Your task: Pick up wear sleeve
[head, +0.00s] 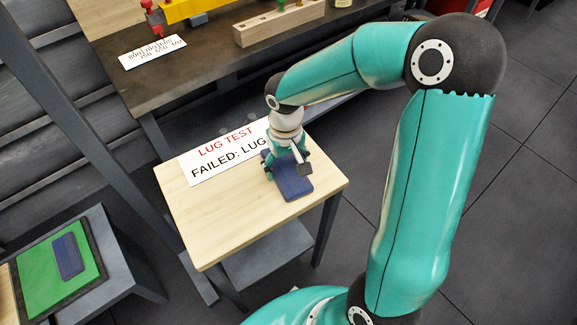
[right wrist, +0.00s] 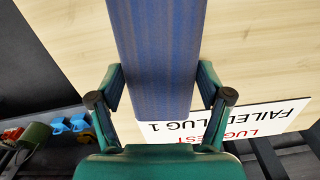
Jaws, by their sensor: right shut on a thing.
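My right gripper (head: 287,158) is over the table and shut on this blue piece. In the right wrist view the blue piece (right wrist: 157,45) runs up between the two fingers of the gripper (right wrist: 158,88), with one finger on each side. I cannot tell whether it touches the tabletop. My left gripper is not in view.
A similar blue piece (head: 68,256) lies on a green mat (head: 40,286) at lower left. A dark bench (head: 205,68) behind holds a wooden block rack (head: 280,25).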

